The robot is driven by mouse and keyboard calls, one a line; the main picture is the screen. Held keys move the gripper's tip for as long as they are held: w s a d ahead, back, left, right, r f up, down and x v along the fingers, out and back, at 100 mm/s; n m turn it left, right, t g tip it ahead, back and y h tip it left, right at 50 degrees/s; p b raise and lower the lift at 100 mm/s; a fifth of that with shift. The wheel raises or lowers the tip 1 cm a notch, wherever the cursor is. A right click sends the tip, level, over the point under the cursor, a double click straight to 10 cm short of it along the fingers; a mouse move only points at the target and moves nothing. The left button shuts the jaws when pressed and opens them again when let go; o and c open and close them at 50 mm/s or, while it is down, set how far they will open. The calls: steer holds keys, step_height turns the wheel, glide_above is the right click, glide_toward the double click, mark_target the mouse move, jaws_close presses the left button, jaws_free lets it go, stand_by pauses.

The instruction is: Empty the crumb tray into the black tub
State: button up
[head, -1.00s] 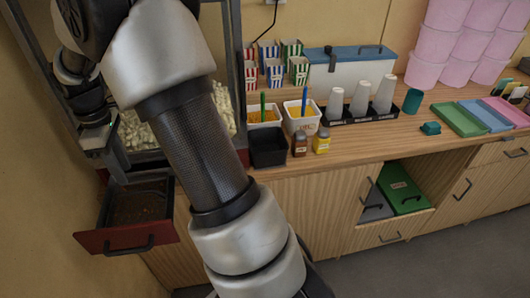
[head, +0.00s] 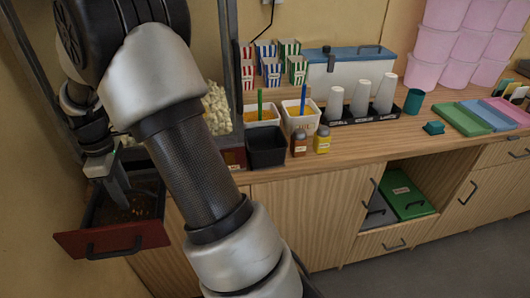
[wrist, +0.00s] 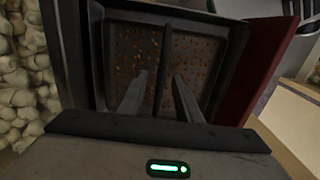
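The crumb tray (wrist: 205,45) is a dark, shallow pan with orange-brown crumbs scattered over its floor. It sits in the pulled-out drawer with a red front (head: 112,243) at the lower left of the head view. A dark bar (wrist: 164,60) runs across the tray in the wrist view. My gripper (wrist: 159,78) is open and points down over the tray, one finger on each side of this bar. Whether the fingers touch it I cannot tell. In the head view my gripper (head: 119,190) reaches down at the drawer. The black tub (head: 266,147) stands on the counter's front edge and looks empty.
White tubs (head: 301,117) with coloured handles stand behind the black tub, and a brown shaker (head: 299,143) and a yellow shaker (head: 322,140) to its right. A lower cabinet (head: 401,190) stands open at right.

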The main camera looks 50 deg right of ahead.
steer(key=shift+c, duration=0.2)
jaws_close()
step_height(320, 180, up, 11)
steer(key=p, duration=0.8)
stand_by(0.4)
